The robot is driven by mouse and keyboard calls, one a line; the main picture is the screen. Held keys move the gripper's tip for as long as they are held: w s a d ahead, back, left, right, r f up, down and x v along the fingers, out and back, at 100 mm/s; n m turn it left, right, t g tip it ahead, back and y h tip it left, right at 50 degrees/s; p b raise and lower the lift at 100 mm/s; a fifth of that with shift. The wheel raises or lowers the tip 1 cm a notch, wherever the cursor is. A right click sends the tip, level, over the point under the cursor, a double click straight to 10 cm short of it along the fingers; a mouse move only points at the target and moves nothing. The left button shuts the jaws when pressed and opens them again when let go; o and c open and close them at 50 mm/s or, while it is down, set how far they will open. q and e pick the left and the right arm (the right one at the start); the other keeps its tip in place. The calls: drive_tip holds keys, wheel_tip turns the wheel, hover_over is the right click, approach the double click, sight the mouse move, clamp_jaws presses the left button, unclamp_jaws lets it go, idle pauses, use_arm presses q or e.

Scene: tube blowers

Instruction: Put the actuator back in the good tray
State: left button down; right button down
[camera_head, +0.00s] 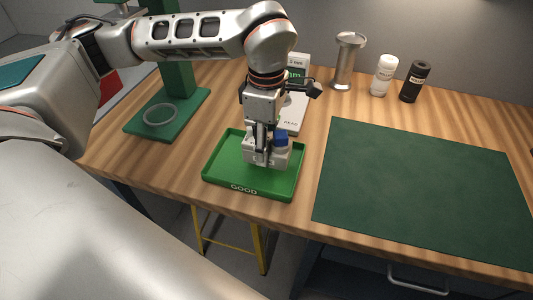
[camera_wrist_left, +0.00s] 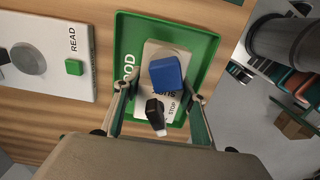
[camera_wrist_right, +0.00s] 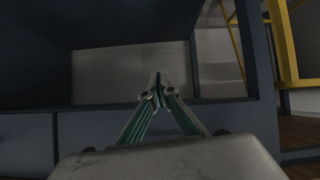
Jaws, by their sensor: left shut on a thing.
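The actuator (camera_head: 280,156) is a pale block with a blue cap on top. In the left wrist view the actuator (camera_wrist_left: 152,56) also shows a black knob and a STOP label. It is inside the green good tray (camera_head: 215,170), whose green rim also shows in the left wrist view (camera_wrist_left: 127,40). My left gripper (camera_head: 262,155) points down over the tray, with its fingers on either side of the actuator, shut on it. Whether the actuator's underside touches the tray floor is hidden. My right gripper (camera_wrist_right: 157,95) is shut and empty, seen only in its wrist view.
A white gauge (camera_head: 297,107) stands behind the tray. A green stand (camera_head: 180,105) with a ring is at the back left. A metal cylinder (camera_head: 346,65), a white bottle (camera_head: 383,76) and a black bottle (camera_head: 415,82) stand at the back. A bare green mat (camera_head: 420,185) lies to the right.

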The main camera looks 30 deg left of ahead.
use_arm(q)
drive_tip(key=shift+f, duration=1.6)
drive_tip(key=shift+f, duration=0.1)
drive_tip(key=c, duration=1.2)
unclamp_jaws()
wheel_tip(320, 180, up, 12)
drive_tip(key=shift+r, duration=0.1)
drive_tip(key=shift+s, duration=0.1)
